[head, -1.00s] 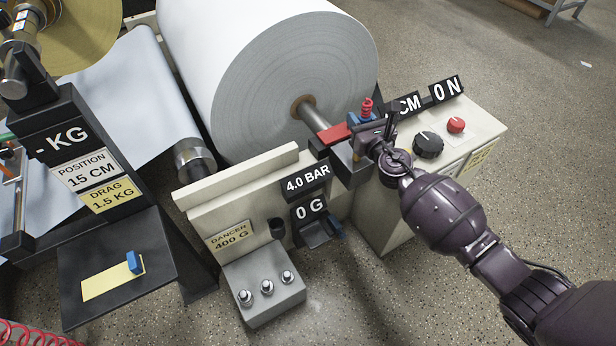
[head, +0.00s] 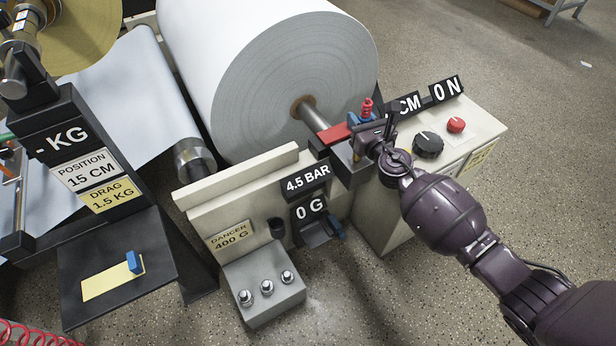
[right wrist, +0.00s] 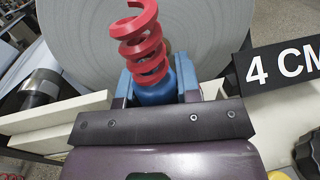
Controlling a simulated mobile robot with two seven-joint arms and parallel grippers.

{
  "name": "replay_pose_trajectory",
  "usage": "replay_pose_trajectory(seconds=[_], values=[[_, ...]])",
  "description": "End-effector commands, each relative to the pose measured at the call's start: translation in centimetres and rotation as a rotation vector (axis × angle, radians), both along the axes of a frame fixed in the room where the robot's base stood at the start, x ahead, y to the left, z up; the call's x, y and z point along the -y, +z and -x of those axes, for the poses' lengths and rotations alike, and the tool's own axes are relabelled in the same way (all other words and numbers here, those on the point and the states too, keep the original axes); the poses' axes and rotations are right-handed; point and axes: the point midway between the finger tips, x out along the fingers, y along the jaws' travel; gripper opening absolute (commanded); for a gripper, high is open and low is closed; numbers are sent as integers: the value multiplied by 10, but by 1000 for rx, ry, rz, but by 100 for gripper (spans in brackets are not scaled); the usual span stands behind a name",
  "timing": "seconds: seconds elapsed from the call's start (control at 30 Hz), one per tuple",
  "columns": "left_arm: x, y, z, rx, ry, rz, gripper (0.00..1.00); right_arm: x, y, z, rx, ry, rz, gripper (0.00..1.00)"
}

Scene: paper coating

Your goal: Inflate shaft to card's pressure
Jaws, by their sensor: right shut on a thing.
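My right gripper (head: 368,142) is shut on a blue air nozzle (right wrist: 155,92) with a red coiled hose (right wrist: 140,42) on top; this nozzle also shows small in the head view. It is at the end of the shaft (head: 318,122) that passes through the big white paper roll (head: 290,70). Whether the nozzle touches the shaft's end is hidden. The pressure display (head: 307,183) reads 4.5 BAR. A yellow card (head: 481,154) on the right console is cut off by its angle and not readable. My left gripper is not in view.
The right console (head: 470,125) bears a black knob (head: 428,144), a red button (head: 456,125) and displays reading 4 CM and 0 N. A DANCER 400 G card (head: 229,236) and weights (head: 266,287) stand lower. A black stand (head: 120,265) is at left.

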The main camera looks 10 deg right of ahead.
Motion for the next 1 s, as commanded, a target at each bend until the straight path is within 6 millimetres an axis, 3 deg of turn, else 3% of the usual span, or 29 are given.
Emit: replay_pose_trajectory(seconds=[0.57, 1.0], values=[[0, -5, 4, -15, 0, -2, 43, 0, -5, 1, -7, 0, 0, 7], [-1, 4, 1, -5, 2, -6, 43, 0, 20, 0, 1, 0, 0, 7]])
